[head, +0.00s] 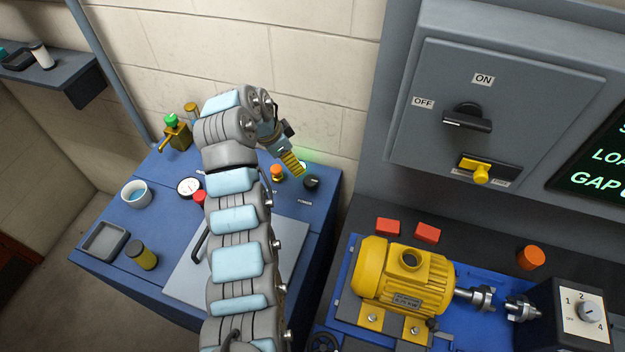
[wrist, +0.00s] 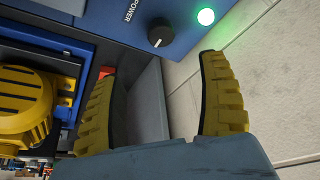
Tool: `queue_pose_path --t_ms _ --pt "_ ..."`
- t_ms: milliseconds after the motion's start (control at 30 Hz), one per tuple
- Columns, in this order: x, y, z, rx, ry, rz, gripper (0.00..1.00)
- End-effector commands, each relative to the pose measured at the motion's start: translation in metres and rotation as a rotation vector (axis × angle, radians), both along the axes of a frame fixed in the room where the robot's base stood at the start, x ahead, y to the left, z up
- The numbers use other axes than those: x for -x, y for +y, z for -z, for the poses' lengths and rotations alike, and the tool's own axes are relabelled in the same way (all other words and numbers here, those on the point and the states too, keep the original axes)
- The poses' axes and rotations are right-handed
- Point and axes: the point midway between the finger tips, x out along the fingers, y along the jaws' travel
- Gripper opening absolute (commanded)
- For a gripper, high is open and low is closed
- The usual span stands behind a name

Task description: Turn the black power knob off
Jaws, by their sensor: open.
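The black power knob (head: 311,183) is on the blue bench panel near the back wall, with a POWER label beside it. It shows closer in the wrist view (wrist: 160,33), with a short white mark on its rim. A lit green lamp (wrist: 206,17) is next to it. My gripper (head: 292,163) hangs just above and left of the knob in the head view. In the wrist view its two yellow ribbed fingers (wrist: 162,70) are spread, with nothing between them. The knob appears beyond the fingertips, apart from them.
An orange button (head: 277,172) stands left of the knob. A gauge (head: 189,187) and a white cup (head: 136,194) are on the bench. A wall cabinet (head: 400,160) carries a black ON/OFF handle (head: 467,118). A yellow motor (head: 405,275) sits at the right.

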Motion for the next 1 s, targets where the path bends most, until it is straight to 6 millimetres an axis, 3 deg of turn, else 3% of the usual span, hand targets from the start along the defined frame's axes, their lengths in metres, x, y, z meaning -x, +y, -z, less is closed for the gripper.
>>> queue_pose_path --t_ms 333,1000 --pt "-0.009 -0.021 0.054 0.0 0.001 0.0 0.76" --pt "-0.022 -0.043 0.113 -0.001 -0.002 0.001 0.76"
